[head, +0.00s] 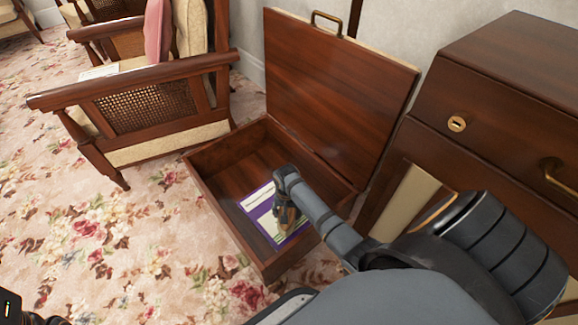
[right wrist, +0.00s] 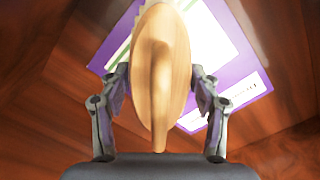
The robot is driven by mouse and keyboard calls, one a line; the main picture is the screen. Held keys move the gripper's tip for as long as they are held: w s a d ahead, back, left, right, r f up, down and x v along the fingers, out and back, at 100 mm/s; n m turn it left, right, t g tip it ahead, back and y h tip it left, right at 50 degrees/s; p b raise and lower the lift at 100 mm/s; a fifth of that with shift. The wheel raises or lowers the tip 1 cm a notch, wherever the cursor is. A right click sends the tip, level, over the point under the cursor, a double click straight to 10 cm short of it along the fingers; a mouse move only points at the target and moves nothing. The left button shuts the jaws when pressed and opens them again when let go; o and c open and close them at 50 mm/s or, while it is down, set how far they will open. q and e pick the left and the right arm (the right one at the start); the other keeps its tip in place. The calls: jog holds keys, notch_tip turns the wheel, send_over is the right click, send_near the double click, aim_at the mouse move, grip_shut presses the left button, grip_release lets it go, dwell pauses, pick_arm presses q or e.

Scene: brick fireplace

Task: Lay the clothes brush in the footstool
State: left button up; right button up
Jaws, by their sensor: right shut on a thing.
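The footstool (head: 213,200) is an open dark wooden box on the carpet, its lid (head: 335,85) raised at the back. My right arm reaches down into it. My right gripper (head: 289,205) is shut on the clothes brush (head: 287,217), mostly hidden by the arm in the head view. In the right wrist view the brush (right wrist: 160,75) is a pale wooden oval with a handle, between the two fingers, with light bristles at its left edge. It is above a purple and white booklet (head: 262,212) in the box. I cannot tell whether they touch. My left gripper's fingers are not seen.
A wooden cabinet (head: 500,90) with brass handles stands close on the right. A cane-sided armchair (head: 140,110) stands at the left. The box floor left of the booklet is clear. Flowered carpet (head: 90,235) lies open at the left front.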

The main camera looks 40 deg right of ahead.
jog(key=shift+s+d+f, duration=0.1)
jog(key=shift+s+f, duration=0.05)
jog(key=shift+f, duration=0.15)
jog(key=f+b, duration=0.2)
jog(key=f, duration=0.1)
jog(key=shift+s+d, duration=0.15)
jog(key=shift+s, duration=0.05)
jog(key=shift+f+b, duration=0.3)
jog(key=shift+b, duration=0.1)
jog(key=shift+c, duration=0.5)
jog(key=shift+r, duration=0.2)
jog(key=shift+c, duration=0.7)
jog(key=shift+f, duration=0.1)
jog(key=o, duration=1.5)
jog(key=shift+f, duration=0.1)
jog(key=shift+c, duration=0.2)
jog(key=shift+r, duration=0.2)
